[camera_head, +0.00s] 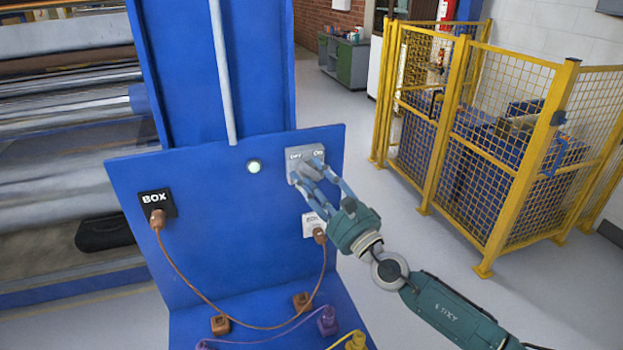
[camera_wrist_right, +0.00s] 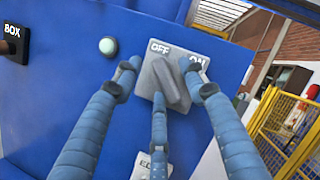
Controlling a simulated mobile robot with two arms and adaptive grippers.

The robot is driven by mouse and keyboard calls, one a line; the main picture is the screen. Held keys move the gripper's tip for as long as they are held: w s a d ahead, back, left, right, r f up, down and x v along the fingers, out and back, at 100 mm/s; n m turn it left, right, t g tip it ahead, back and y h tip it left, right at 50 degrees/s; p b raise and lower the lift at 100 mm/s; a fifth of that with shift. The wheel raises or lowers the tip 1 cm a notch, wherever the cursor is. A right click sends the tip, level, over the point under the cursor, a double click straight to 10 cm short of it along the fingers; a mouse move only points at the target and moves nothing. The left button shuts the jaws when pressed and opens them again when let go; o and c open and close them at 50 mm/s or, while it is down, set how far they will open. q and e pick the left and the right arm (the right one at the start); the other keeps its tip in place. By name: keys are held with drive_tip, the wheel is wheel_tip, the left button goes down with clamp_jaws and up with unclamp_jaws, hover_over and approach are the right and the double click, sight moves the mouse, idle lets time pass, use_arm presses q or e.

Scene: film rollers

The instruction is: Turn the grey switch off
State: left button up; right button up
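The grey switch (camera_head: 303,168) is on the upper right of a blue upright panel, with OFF at its upper left and ON at its upper right. In the right wrist view its raised grey knob (camera_wrist_right: 172,85) slants from upper left to lower right. My right gripper (camera_head: 317,180) is at the switch, its blue fingers spread. In the wrist view, the right gripper (camera_wrist_right: 161,77) has one finger left of the knob, one right and one below. I cannot tell whether they touch it. The fingers partly hide the plate and the ON label. My left gripper is not in view.
A pale round light (camera_head: 254,167) is left of the switch. A black BOX socket (camera_head: 155,203) holds a brown plug; its cable loops to a white socket (camera_head: 309,226) below the switch. Several plugs lie on the blue ledge. Yellow fencing (camera_head: 470,130) stands right.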

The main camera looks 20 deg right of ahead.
drive_tip(key=shift+s+d+f, duration=0.1)
drive_tip(key=shift+s, duration=0.05)
drive_tip(key=v, duration=1.1)
drive_tip(key=shift+s, duration=0.3)
